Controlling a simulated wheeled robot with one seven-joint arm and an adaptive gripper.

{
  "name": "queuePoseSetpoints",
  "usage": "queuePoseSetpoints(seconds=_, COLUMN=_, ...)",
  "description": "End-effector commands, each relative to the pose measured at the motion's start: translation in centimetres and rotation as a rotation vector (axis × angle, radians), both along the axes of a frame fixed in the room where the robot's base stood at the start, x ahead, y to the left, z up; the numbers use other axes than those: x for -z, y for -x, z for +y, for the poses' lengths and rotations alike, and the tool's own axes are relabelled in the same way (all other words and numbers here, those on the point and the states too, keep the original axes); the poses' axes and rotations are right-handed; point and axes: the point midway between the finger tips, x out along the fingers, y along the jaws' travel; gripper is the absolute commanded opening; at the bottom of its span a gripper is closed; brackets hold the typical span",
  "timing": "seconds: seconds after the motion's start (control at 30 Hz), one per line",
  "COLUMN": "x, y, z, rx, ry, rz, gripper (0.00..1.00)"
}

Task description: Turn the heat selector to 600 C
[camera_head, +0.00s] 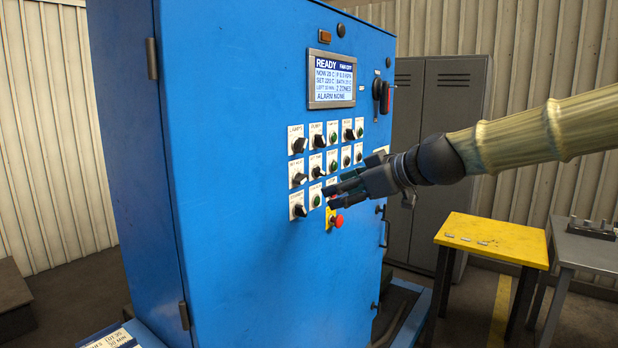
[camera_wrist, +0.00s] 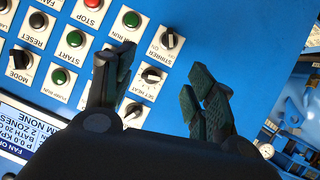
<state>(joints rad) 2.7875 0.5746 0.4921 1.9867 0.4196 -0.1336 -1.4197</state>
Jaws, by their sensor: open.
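The heat selector, a black knob on a white plate labelled SET HEAT, shows in the wrist view (camera_wrist: 152,75) between my fingers. In the head view it is the middle knob (camera_head: 298,179) of the panel's left column. My gripper (camera_head: 330,195) is open and empty, reaching from the right toward the panel. In the wrist view its two fingers (camera_wrist: 161,68) lie either side of the selector in the picture; I cannot tell how far off the panel they are. The display (camera_head: 332,80) reads READY, FAN OFF, NOW 20 C, SET 220 C, ALARM NONE.
The stirrer knob (camera_wrist: 168,41) and the lights knob (camera_head: 298,144) neighbour the selector. A red stop button (camera_head: 338,221) on yellow is below my gripper. The blue cabinet (camera_head: 225,150) holds several other controls. A yellow table (camera_head: 490,240) and grey lockers (camera_head: 430,110) stand right.

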Motion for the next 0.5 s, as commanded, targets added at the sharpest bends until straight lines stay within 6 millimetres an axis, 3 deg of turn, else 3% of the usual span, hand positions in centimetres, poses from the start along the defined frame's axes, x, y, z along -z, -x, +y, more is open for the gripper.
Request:
queuePoseSetpoints(seconds=0.03, x=-2.2, y=0.3, z=0.0, rx=-0.014, ry=-0.005, rz=-0.031, gripper=0.55)
queuePoseSetpoints(seconds=0.2, x=-5.0, y=0.8, z=0.1, rx=-0.044, ry=-0.007, rz=-0.079, gripper=0.55)
queuePoseSetpoints(seconds=0.5, x=-4.4, y=-0.5, z=1.7, rx=-0.046, ry=-0.006, rz=-0.080, gripper=0.55)
